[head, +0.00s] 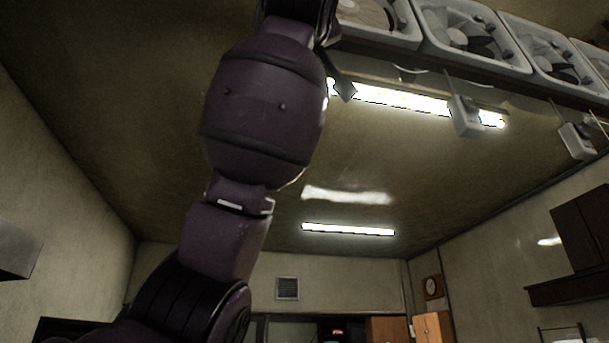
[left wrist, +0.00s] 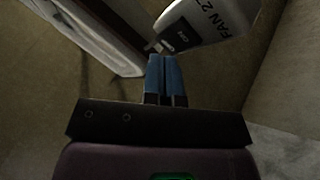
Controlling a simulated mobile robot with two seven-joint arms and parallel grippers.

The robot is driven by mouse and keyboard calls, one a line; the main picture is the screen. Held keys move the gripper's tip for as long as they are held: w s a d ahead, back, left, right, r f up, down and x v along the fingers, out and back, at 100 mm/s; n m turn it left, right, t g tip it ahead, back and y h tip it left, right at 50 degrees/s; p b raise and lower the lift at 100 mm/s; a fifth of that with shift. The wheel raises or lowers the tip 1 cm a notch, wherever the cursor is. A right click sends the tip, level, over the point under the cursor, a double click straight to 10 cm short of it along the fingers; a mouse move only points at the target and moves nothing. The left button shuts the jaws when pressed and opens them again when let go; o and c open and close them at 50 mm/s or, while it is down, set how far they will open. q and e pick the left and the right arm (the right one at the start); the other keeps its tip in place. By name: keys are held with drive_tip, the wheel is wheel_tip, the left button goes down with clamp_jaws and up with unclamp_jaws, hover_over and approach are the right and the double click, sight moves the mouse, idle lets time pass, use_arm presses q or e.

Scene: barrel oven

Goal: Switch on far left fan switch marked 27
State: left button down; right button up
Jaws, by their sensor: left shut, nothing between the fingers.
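The white switch box marked FAN 27 (left wrist: 208,22) is at the top of the left wrist view. Its small dark rocker area with white lettering (left wrist: 166,45) faces my gripper. My left gripper (left wrist: 164,58) is shut and empty, its blue fingertips right at the rocker; I cannot tell whether they touch it. The switch's position is partly hidden by the fingertips and not readable. In the head view my left arm rises to the top edge, and I cannot make out the FAN 27 box there. My right gripper is in neither view.
Several ceiling fans in pale square frames (head: 418,27) line a dark beam at the upper right. Other white switch boxes hang below them, one near the lamp (head: 466,116) and one farther right (head: 577,141). A dark wall cabinet (head: 582,232) is at the right.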

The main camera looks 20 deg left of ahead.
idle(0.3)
use_arm(q)
drive_tip(key=s+d, duration=0.2)
drive_tip(key=s, duration=0.2)
drive_tip(key=shift+d+r, duration=0.3)
drive_tip(key=shift+d, duration=0.1)
idle(0.6)
